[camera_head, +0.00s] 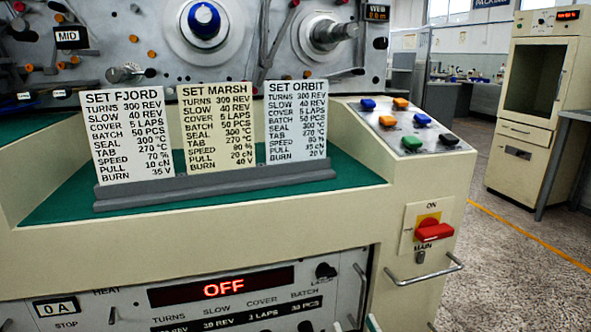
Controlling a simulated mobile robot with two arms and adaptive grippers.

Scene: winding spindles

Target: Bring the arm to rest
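No arm of mine shows clearly. Two small pale tips at the bottom edge, right of centre, seem to be my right gripper (362,324). They are in front of the lower control panel, and the rest is cut off, so I cannot tell whether it is open or shut. My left gripper is not in view. The winding machine (200,235) fills the left and middle. Its red display (222,289) reads OFF. The red main switch (434,231) is on its right front, beneath an ON label.
Three cards, SET FJORD (121,130), SET MARSH (216,125) and SET ORBIT (296,120), stand in a grey holder (215,187) on a green mat (60,205). Several coloured buttons (411,143) are at right. A metal handle (425,272) juts out below the switch. Floor (500,270) is open at right, before a cabinet (535,110).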

